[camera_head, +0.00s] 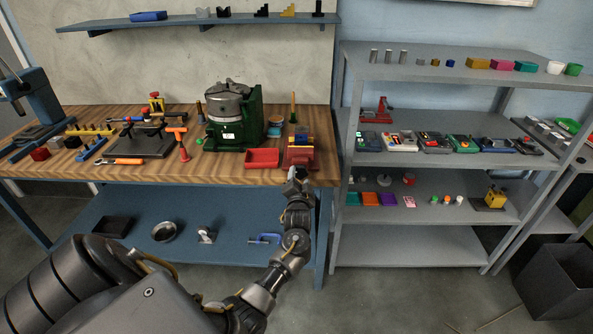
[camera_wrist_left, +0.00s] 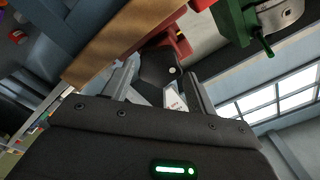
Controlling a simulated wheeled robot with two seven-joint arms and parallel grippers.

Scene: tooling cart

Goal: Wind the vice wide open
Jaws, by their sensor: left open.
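The red vice (camera_head: 300,155) stands at the front right corner of the wooden workbench, with blue and yellow pieces at its top. It also shows as a red block in the left wrist view (camera_wrist_left: 178,44). My left gripper (camera_head: 295,177) is just below and in front of the vice at the bench edge. In the left wrist view my left gripper (camera_wrist_left: 160,77) is open, its two fingers on either side of a dark piece (camera_wrist_left: 155,66) with a pale round spot, in front of the vice. Whether the fingers touch it I cannot tell. The jaw gap is not clear.
The workbench (camera_head: 230,173) also holds a red tray (camera_head: 263,158) just left of the vice and a green machine (camera_head: 236,118) behind that. A grey shelf rack (camera_head: 440,160) stands close on the right. Floor in front is clear.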

